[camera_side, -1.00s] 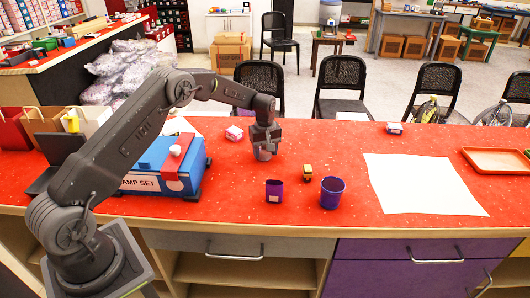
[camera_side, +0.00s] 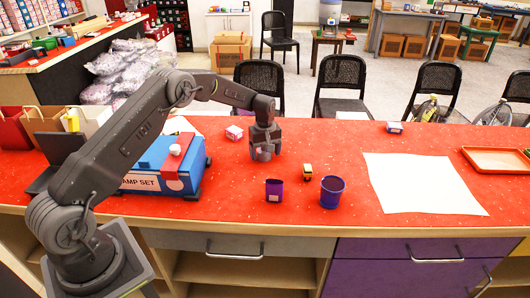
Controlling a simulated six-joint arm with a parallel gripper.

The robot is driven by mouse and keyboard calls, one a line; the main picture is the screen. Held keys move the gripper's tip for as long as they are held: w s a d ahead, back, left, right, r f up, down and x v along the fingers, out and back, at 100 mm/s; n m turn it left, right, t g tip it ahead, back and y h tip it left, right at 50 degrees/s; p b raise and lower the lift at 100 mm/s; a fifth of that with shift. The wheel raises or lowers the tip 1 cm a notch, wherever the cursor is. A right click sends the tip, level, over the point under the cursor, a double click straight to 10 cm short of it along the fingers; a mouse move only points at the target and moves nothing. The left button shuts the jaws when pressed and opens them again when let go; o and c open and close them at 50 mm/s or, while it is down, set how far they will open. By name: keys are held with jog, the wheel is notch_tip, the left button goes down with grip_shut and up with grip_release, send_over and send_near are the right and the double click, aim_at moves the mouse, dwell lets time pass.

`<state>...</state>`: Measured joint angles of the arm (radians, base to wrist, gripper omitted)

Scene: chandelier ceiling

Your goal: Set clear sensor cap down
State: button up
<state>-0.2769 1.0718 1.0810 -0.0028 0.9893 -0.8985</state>
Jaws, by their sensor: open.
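My gripper (camera_side: 265,153) points straight down, its fingertips at or just above the red tabletop (camera_side: 310,150), left of the table's middle. Its fingers stand apart. I cannot make out a clear sensor cap; if it is between or behind the fingers, it is hidden or too small to tell. Whether the fingertips touch the table is not clear.
A purple cup (camera_side: 275,190), a taller purple bucket (camera_side: 332,192) and a small yellow toy (camera_side: 307,172) stand right of my gripper. White paper (camera_side: 420,184) lies right.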

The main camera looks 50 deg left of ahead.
notch_tip(320, 180, up, 12)
jog(key=s+d+r+m+t, duration=0.1)
jog(key=s+d+r+m, duration=0.35)
jog(key=r, duration=0.65)
jog(key=s+d+r+m+t, duration=0.1)
jog(key=s+d+r+m, duration=0.15)
jog(key=s, duration=0.45)
jog(key=s+d+r+m+t, duration=0.1)
jog(key=s+d+r, duration=0.25)
jog(key=s, duration=0.35)
jog(key=s+d+r+m+t, duration=0.1)
jog(key=s+d+r+m, duration=0.15)
jog(key=s, duration=0.55)
jog(key=s+d+f+m+t, duration=0.1)
jog(key=s+d+f+m, duration=0.2)
jog(key=s, duration=0.7)
jog(key=shift+f+t, duration=0.3)
jog(key=shift+f, duration=0.55)
